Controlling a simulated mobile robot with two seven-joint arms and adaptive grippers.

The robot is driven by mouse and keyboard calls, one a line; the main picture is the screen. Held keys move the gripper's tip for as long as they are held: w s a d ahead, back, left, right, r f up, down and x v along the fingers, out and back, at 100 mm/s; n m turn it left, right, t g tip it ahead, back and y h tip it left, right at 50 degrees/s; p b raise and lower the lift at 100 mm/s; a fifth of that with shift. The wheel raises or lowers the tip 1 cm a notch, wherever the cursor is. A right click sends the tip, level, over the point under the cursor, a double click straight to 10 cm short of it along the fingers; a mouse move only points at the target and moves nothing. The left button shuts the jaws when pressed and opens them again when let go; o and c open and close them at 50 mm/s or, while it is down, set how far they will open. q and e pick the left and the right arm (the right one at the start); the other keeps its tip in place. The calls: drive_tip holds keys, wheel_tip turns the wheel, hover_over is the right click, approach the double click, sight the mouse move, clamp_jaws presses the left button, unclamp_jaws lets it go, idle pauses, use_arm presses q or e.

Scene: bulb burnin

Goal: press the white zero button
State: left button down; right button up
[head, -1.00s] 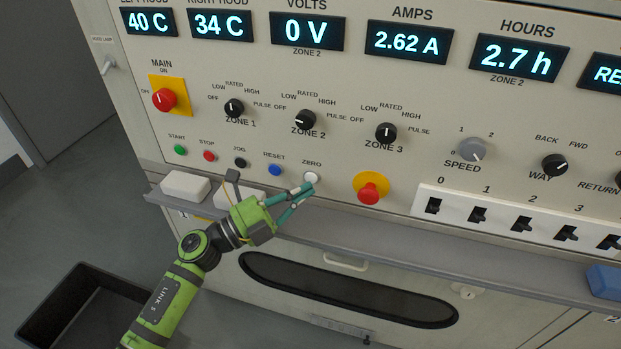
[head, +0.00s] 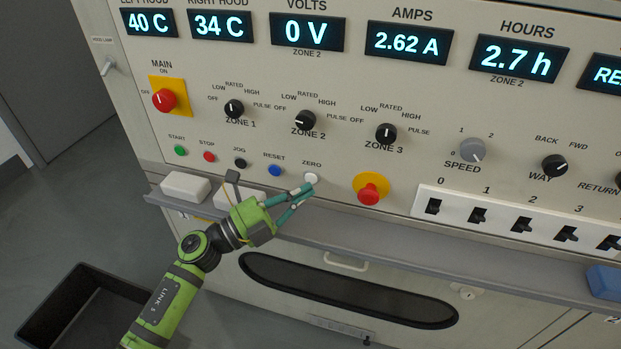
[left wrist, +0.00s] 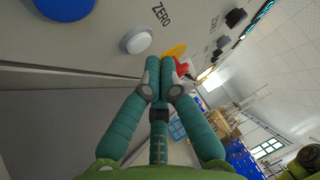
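The white zero button (head: 311,178) sits at the right end of the row of small round buttons, under its ZERO label. It also shows in the left wrist view (left wrist: 136,40), round and white in a grey ring. My left gripper (head: 308,189) has its teal fingertips just below the button in the head view. In the left wrist view the fingertips (left wrist: 160,66) are together with nothing between them, and the button lies up and left of them. Whether they touch the button I cannot tell. My right gripper is not in view.
The blue reset button (head: 275,170) is left of zero. A red mushroom button (head: 369,192) on a yellow plate is to the right. A grey ledge (head: 400,259) runs below the panel, with white blocks (head: 185,186) on it. The volts display (head: 307,32) reads 0 V.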

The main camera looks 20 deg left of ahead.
use_arm(q)
drive_tip(key=shift+w, duration=0.15)
drive_tip(key=shift+w, duration=0.3)
drive_tip(key=shift+w, duration=0.35)
idle(0.8)
drive_tip(key=shift+s, duration=0.8)
drive_tip(key=shift+s+p, duration=0.4)
drive_tip(key=shift+s, duration=0.15)
drive_tip(key=s+p, duration=0.1)
drive_tip(key=s, duration=0.3)
drive_tip(key=shift+a, duration=0.1)
